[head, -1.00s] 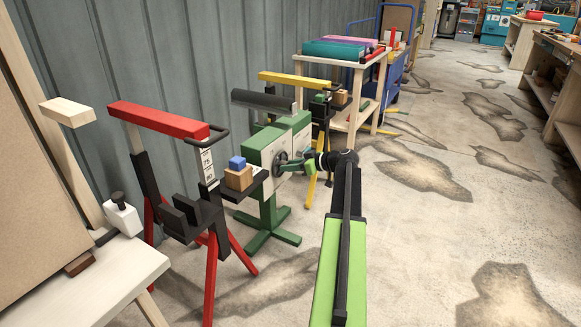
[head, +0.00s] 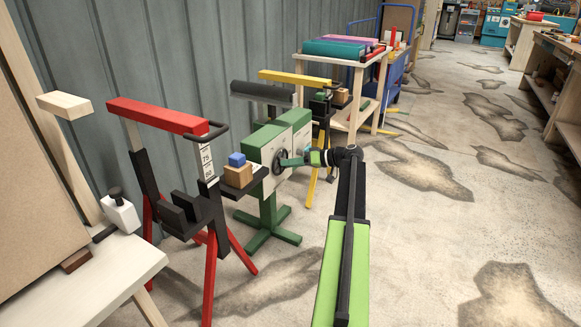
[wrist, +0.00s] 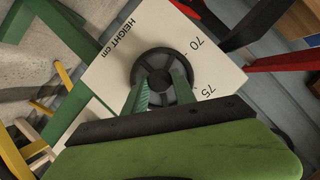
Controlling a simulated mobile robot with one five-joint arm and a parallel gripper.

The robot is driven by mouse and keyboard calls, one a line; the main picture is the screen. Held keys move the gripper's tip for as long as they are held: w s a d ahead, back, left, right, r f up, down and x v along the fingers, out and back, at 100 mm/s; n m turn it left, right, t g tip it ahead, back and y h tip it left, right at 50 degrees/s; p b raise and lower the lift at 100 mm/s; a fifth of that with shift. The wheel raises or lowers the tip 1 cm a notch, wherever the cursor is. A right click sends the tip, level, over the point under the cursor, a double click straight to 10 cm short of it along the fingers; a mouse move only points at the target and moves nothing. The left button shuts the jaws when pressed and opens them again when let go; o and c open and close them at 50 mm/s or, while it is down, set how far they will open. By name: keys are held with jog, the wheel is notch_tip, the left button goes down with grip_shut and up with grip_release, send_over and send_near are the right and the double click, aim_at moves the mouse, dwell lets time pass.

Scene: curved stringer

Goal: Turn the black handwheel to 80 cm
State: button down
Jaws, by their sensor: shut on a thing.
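The black handwheel (wrist: 174,55) sits on the white scale plate (wrist: 122,62) of the green roller stand. The plate reads "HEIGHT cm", with 70 and 75 visible beside the wheel. In the head view the handwheel (head: 279,165) is on the side of the stand's pale box (head: 262,148), partly covered by my gripper. My gripper (wrist: 160,72) is shut on the handwheel, its two green fingers reaching over the lower rim on either side of the hub. My gripper (head: 292,161) also shows in the head view. Any 80 mark and the pointer are hidden or not readable.
A red stand (head: 160,117) with blocks on its shelf is close on the left. A pale table (head: 85,285) is at front left. The floor on the right is clear.

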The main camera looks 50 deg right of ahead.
jog(key=shift+d+f+m+y+b, duration=0.15)
jog(key=shift+m+y+b, duration=0.45)
jog(key=shift+m+b, duration=0.3)
jog(key=shift+a+f+m+y+b, duration=0.1)
jog(key=shift+m+y+b, duration=0.55)
jog(key=shift+m, duration=0.45)
jog(key=shift+r, duration=0.1)
jog(key=c, duration=1)
grip_release()
